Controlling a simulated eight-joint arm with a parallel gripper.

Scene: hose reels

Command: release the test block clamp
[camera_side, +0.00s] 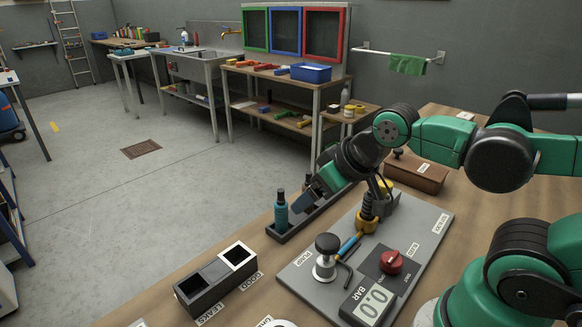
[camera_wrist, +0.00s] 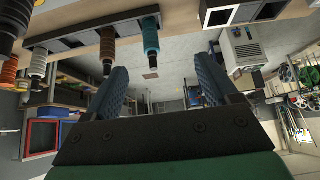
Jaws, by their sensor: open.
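The grey test plate (camera_side: 420,225) lies on the bench in the side view. Near its back edge stands a grey block (camera_side: 386,203) with a yellow piece above it and a dark upright part and brass collar (camera_side: 367,222) beside it. My arm partly covers this spot, so I cannot tell the clamp's position. A pump with a black knob (camera_side: 327,243), a red knob (camera_side: 391,262) and a gauge reading 0.0 BAR (camera_side: 370,303) share the plate. My gripper (camera_wrist: 163,85) is open and empty, fingers wide apart; in the side view it is over the hose rack, left of the block.
A dark rack (camera_side: 285,231) holds a teal-sleeved hose end (camera_side: 281,213); orange, grey and teal ones show in the wrist view (camera_wrist: 150,35). A two-compartment box (camera_side: 211,287) labelled LEAKS and GOOD stands front left. A brown box (camera_side: 428,178) is behind the plate.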

